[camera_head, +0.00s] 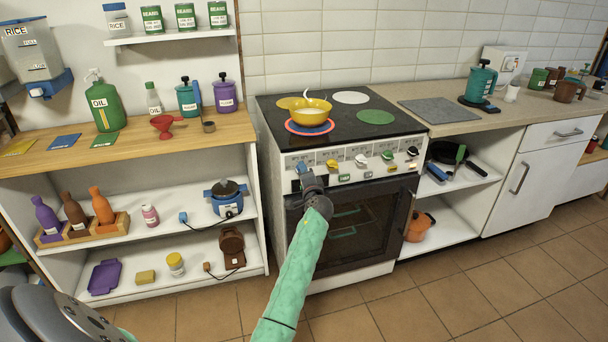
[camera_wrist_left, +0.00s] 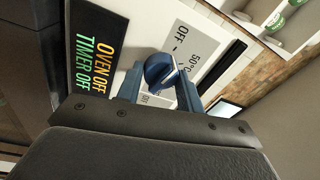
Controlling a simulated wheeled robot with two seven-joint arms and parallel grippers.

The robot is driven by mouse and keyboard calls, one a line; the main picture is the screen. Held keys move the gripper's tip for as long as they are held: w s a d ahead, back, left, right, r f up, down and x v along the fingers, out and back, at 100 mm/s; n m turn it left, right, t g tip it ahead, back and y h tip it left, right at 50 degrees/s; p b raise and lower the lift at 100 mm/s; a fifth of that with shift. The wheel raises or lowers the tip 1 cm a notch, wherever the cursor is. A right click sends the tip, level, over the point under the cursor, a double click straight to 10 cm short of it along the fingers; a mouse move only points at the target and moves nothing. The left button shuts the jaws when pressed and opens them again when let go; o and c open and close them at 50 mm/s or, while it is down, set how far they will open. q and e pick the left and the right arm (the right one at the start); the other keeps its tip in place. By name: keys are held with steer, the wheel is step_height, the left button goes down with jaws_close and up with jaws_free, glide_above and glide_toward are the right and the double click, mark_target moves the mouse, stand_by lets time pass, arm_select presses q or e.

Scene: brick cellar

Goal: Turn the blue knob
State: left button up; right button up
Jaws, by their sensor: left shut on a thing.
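The blue knob (camera_wrist_left: 159,69) shows in the left wrist view on the white panel, beside a dial plate marked OFF and 50°C. In the head view it sits at the left end of the stove's (camera_head: 350,160) front row of knobs, mostly hidden by my gripper. My left gripper (camera_head: 304,178) is at that end of the panel. Its two blue fingers stand on either side of the knob, shut on it. My right gripper is not in view.
A dark display (camera_wrist_left: 95,50) reads OVEN OFF and TIMER OFF. Yellow, white and other knobs (camera_head: 361,160) run to the right. A yellow pan (camera_head: 310,112) stands on a red burner. Wooden counter (camera_head: 120,140) and shelves flank the stove on the left.

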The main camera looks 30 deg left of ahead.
arm_select(q)
steer(key=o, duration=1)
steer(key=b+v, duration=0.1)
steer(key=v, duration=0.6)
steer(key=shift+s+d, duration=0.25)
steer(key=shift+d, duration=0.05)
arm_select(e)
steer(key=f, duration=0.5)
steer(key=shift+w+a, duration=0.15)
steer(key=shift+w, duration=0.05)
arm_select(q)
steer(key=shift+f, duration=0.15)
